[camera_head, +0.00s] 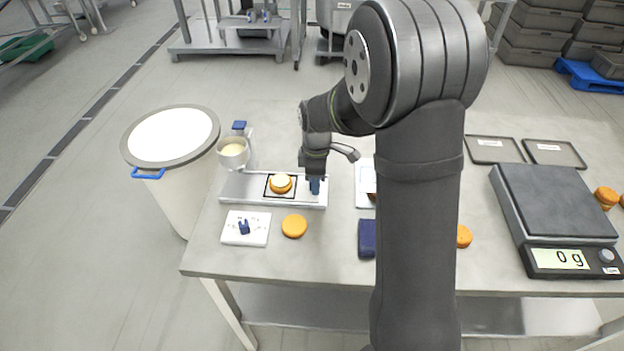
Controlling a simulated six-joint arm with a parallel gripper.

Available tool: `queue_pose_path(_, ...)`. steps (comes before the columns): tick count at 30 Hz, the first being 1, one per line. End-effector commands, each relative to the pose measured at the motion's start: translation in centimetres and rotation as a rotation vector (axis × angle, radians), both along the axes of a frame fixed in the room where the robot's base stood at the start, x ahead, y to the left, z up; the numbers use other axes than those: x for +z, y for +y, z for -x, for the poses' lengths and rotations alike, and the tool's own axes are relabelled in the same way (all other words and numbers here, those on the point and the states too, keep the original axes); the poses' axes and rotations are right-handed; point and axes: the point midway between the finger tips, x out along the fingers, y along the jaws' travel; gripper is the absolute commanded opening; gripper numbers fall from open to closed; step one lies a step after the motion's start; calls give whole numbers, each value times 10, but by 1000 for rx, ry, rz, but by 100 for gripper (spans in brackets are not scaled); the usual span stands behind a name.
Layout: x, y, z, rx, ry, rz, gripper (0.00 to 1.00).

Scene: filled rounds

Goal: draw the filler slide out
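The filler stands at the left of the table, with a clear cup of pale cream (233,152) above a long light-grey slide bed (240,188). A black-outlined square (269,195) on the bed carries an orange round with a pale top (281,183). My gripper (315,183) points down at the right end of the bed, right of the round. A small dark-blue part shows at its tip; I cannot tell if it is a handle or the fingers. The finger gap is too small to see.
A plain orange round (294,226) and a white board with a blue piece (238,236) lie in front. A dark-blue cloth (367,238) lies near my arm. A scale reading 0 g (558,205) and two grey trays (496,150) are right. A lidded bin (170,138) stands left.

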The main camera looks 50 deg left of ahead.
Motion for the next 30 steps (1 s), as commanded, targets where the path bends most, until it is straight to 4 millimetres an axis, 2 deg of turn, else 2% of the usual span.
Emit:
queue_pose_path(10,1,2,2,0,1,-3,42)
queue_pose_path(14,11,2,2,0,1,-5,42)
queue_pose_path(17,28,2,1,0,-1,-8,42)
queue_pose_path(30,134,2,1,0,-1,-6,42)
